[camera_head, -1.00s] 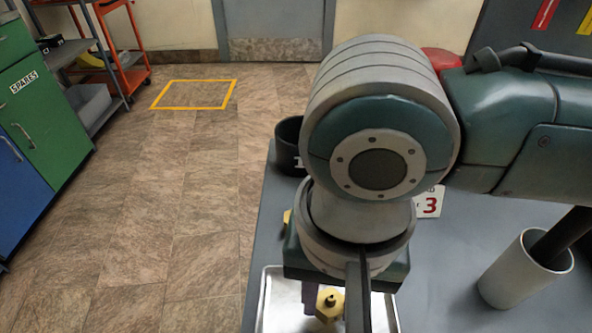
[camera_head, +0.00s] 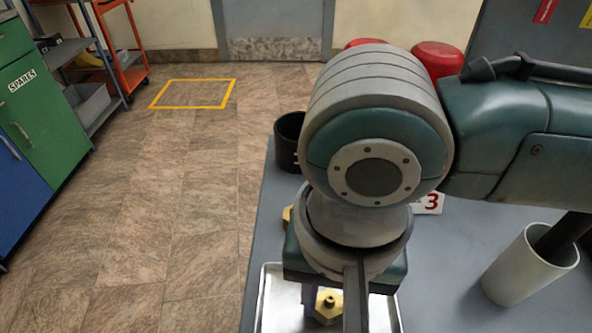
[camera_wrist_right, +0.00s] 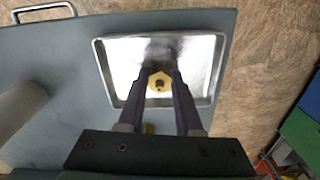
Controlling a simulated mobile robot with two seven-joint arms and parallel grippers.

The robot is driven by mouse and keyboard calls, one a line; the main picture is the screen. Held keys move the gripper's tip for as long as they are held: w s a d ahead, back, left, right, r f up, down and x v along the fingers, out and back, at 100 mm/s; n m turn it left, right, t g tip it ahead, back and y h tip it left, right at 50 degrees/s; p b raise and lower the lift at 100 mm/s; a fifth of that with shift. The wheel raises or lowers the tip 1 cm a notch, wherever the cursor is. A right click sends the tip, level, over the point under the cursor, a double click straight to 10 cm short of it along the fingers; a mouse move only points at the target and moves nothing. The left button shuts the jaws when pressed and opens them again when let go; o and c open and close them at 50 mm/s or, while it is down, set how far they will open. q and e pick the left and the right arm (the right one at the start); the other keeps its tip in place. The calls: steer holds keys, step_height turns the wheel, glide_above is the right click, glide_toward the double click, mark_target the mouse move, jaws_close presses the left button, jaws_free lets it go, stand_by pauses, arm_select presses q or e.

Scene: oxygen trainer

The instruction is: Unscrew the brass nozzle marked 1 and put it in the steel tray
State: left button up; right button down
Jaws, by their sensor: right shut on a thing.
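A brass nozzle (camera_head: 328,305) with a hexagonal body is between the fingers of my right gripper (camera_head: 335,302). In the right wrist view the nozzle (camera_wrist_right: 159,83) sits between the two dark fingertips (camera_wrist_right: 161,80), which are shut on it. No number on it can be read. The steel tray (camera_head: 271,290) is beneath the fingers, and its rim (camera_wrist_right: 218,75) shows around them in the wrist view. I cannot tell whether the nozzle touches the tray floor. My left gripper is not in view.
Another brass piece (camera_head: 287,216) shows just beyond my right wrist, mostly hidden. A dark cup (camera_head: 289,140) stands at the grey table's far left corner. A white tube (camera_head: 528,268) with a dark rod stands at the right. A card marked 3 (camera_head: 430,204) is partly covered.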

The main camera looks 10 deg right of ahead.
steer(key=shift+f, duration=0.1)
steer(key=c, duration=0.5)
jaws_free()
step_height(320, 180, up, 10)
steer(key=p, duration=0.3)
